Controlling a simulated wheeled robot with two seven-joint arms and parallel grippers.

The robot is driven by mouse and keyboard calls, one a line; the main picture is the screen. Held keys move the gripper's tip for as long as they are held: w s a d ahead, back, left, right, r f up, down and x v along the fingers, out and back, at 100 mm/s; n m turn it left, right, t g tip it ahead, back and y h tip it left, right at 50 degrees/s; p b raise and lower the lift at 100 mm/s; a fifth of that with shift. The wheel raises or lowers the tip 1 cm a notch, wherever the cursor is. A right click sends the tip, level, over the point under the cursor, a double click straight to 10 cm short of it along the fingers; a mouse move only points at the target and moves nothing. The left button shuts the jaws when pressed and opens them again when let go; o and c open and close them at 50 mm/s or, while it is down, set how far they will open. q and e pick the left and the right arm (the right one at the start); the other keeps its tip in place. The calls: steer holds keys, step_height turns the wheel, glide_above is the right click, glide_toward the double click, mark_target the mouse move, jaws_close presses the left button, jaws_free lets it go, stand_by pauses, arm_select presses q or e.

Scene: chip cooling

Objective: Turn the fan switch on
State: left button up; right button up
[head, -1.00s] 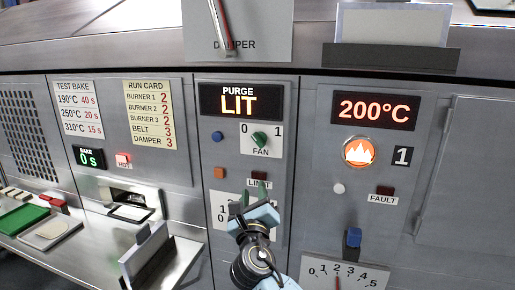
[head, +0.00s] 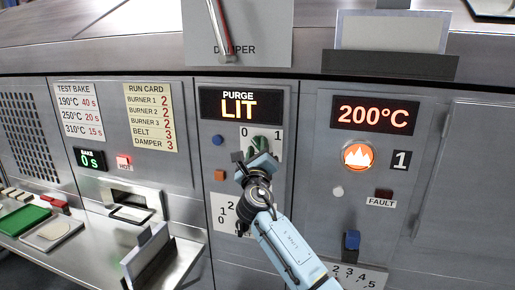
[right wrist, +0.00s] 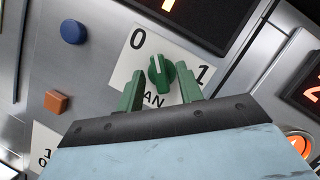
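The green fan knob (right wrist: 160,72) sits on a white plate marked 0 at upper left and 1 at right in the right wrist view. Its white line points up, leaning more to the 0 side than to the 1. In the head view the fan plate (head: 276,150) is partly covered by my right gripper (head: 257,148). My right gripper (right wrist: 160,88) is open, its two green fingers to either side of the knob. A gap shows between each finger and the knob; depth is hard to tell. My left gripper is not in view.
A blue button (right wrist: 73,32) and an orange square button (right wrist: 56,101) lie left of the fan plate. The purge display (head: 239,104) above reads LIT. Below, a numbered dial plate (head: 223,212) is partly hidden by my arm. A 200°C display (head: 374,116) is at right.

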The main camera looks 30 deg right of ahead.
steer(key=shift+w+d+r, duration=0.1)
steer(key=shift+w+d, duration=0.05)
steer(key=shift+w, duration=0.05)
jaws_close()
stand_by(0.3)
